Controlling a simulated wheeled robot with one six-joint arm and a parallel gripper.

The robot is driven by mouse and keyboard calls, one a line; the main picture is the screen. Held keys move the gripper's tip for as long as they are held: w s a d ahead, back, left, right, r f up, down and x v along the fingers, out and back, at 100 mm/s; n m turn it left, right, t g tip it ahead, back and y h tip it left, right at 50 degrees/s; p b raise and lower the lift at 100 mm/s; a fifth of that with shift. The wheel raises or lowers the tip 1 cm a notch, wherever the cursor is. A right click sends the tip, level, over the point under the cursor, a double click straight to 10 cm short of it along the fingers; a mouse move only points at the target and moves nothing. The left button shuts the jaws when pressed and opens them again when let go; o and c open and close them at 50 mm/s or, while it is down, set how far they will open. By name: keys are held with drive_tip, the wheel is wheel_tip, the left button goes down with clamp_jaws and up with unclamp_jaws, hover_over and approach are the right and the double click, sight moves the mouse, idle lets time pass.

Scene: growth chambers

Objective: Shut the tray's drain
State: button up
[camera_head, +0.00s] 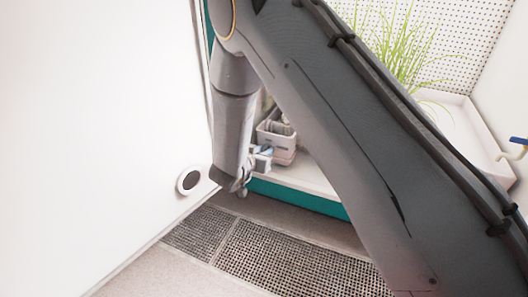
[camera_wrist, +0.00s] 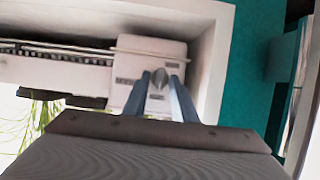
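The white tray (camera_head: 462,110) is at the right in the head view, partly hidden by my arm. A drain valve with a blue handle (camera_head: 519,141) and a yellowish body sticks out at its right, at the picture's edge. Whether it is open or shut I cannot tell. In the wrist view my gripper (camera_wrist: 160,90) has its two fingers apart, in front of a white box-like unit (camera_wrist: 172,48). A small grey pointed shape shows between the fingers, and I cannot tell whether it is touched. The valve is not recognisable in the wrist view. My gripper is far left of the valve.
Tall green grass (camera_head: 400,50) grows by the tray before a perforated wall. A white door or panel (camera_head: 100,130) fills the left, with a round dark fitting (camera_head: 189,180). A grey bin (camera_head: 277,142) stands on the chamber floor. Floor grating (camera_head: 290,262) lies in front.

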drive_tip(key=shift+r+p, duration=0.1)
drive_tip(key=shift+p, duration=0.6)
drive_tip(key=n+h+p, duration=0.1)
drive_tip(key=n+p, duration=0.1)
drive_tip(key=p, duration=0.2)
drive_tip(key=shift+a+g+h, duration=0.15)
drive_tip(key=shift+g+h, duration=0.15)
drive_tip(key=n+p, duration=0.1)
drive_tip(key=n+h+p, duration=0.1)
drive_tip(key=p, duration=0.1)
drive_tip(key=shift+a+f+n+h, duration=0.15)
drive_tip(key=shift+f+n+h, duration=0.05)
drive_tip(key=shift+n+h, duration=0.1)
drive_tip(key=n, duration=0.1)
drive_tip(key=n+h, duration=0.2)
drive_tip(key=n, duration=0.1)
drive_tip(key=shift+w+a+f+b, duration=0.15)
drive_tip(key=shift+w+f+b, duration=0.05)
drive_tip(key=shift+f+b, duration=0.1)
drive_tip(key=n+h+b, duration=0.1)
drive_tip(key=n, duration=0.1)
drive_tip(key=n+t+h+b, duration=0.1)
drive_tip(key=n, duration=0.1)
drive_tip(key=shift+f+n, duration=0.2)
drive_tip(key=shift+n, duration=0.2)
drive_tip(key=shift+a, duration=0.1)
drive_tip(key=o, duration=0.7)
drive_tip(key=shift+c, duration=0.2)
